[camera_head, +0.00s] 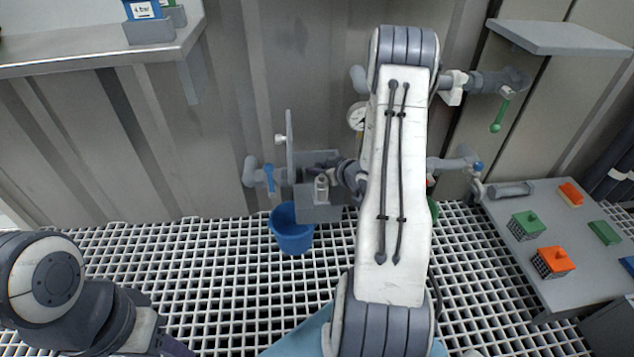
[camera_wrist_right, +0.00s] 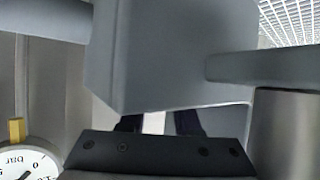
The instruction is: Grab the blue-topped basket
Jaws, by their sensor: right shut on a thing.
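I see no basket with a blue top for certain. A flat blue piece (camera_head: 628,263) is cut off by the right edge of the head view, on the grey table. My right gripper (camera_head: 322,165) reaches left into a grey open-fronted housing (camera_head: 318,212) on the wall pipes. Its fingertips are hard to make out there. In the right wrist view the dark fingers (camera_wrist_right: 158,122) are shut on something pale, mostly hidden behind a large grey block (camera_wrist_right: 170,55). My left arm is at the lower left; its gripper is outside the picture.
A green-topped basket (camera_head: 527,225) and an orange-topped basket (camera_head: 553,262) stand on the grey table (camera_head: 500,240) at the right. A blue bucket (camera_head: 291,232) is below the housing. Pipes, a raised plate (camera_head: 290,145) and a gauge (camera_head: 357,117) crowd the gripper.

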